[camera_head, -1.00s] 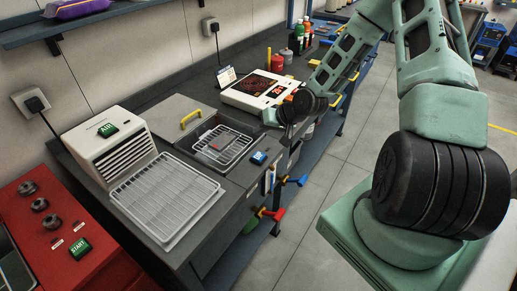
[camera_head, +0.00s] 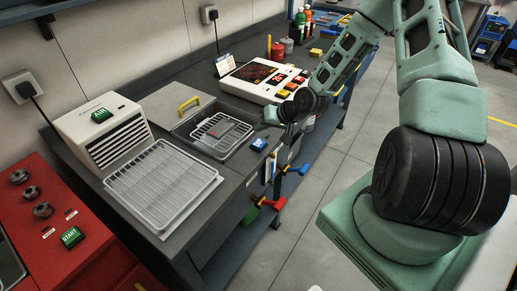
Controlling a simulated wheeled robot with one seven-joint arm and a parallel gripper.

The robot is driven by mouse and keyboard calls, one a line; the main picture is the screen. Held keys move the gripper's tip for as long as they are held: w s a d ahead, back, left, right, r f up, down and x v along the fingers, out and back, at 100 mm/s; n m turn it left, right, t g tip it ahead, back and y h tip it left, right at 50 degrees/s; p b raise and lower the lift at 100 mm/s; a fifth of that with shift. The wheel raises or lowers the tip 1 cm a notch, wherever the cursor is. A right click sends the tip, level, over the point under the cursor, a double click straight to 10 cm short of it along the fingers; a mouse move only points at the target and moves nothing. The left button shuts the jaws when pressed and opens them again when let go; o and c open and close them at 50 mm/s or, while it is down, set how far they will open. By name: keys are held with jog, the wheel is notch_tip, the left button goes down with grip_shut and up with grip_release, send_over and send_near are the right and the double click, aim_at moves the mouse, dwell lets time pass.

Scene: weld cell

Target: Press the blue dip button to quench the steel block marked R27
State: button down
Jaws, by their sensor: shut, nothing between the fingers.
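The blue dip button (camera_head: 259,145) sits on the bench top at the right side of the quench tank (camera_head: 180,131). A wire basket (camera_head: 240,131) hangs in the tank opening. A small dark reddish piece (camera_head: 217,130) lies in it, perhaps the steel block; no R27 mark is readable. My gripper (camera_head: 273,116) is small in the view, shut and empty. It is just beyond and slightly right of the blue button in the picture, apart from it. My wrist partly hides the gripper.
A wire rack (camera_head: 165,185) lies in front of a white blower (camera_head: 103,132) with a green button. A red cabinet (camera_head: 60,215) with a green START button stands at left. A white hotplate panel (camera_head: 265,80) is behind my gripper. Coloured-handled tools hang at the bench front.

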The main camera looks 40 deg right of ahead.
aim_at(261, 144)
jog(key=shift+f+b, duration=0.85)
jog(key=shift+f, duration=1)
jog(key=shift+f, duration=0.15)
dwell(0.4)
jog(key=shift+f, duration=0.25)
